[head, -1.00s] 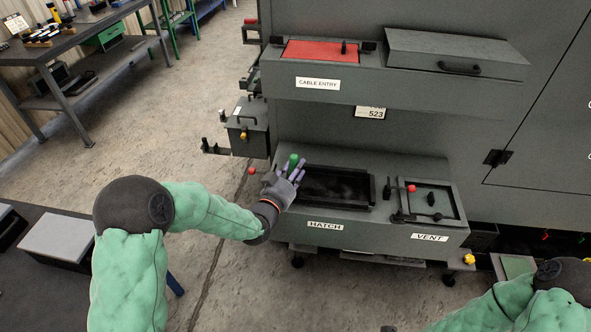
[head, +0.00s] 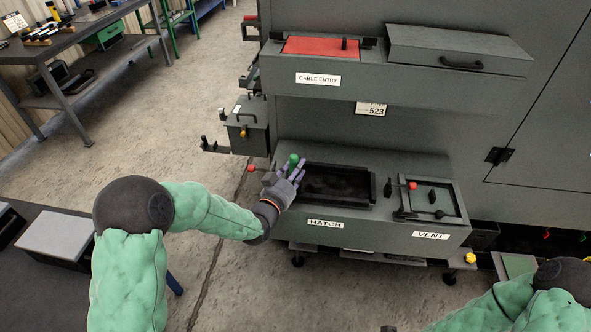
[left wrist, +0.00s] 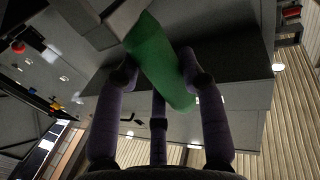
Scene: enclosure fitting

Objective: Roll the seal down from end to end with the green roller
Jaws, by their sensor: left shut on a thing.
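My left gripper (head: 290,174) is at the left end of the hatch opening (head: 338,187) in the head view. Its purple fingers are closed around the green roller (head: 293,160), whose top shows above the fingers. In the left wrist view the green roller (left wrist: 160,62) lies slanted between the fingers of the left gripper (left wrist: 160,85). The hatch is a dark recess with a raised black rim. I cannot make out the seal clearly, and the hand hides the rim's left end. My right arm shows at the lower right, but its gripper is out of view.
The vent panel (head: 432,201), with a red knob (head: 412,185) and black handles, sits right of the hatch. The cable entry shelf (head: 340,75) overhangs above. A side box (head: 247,125) and a red knob (head: 252,168) are left of the hand. Open floor lies at left.

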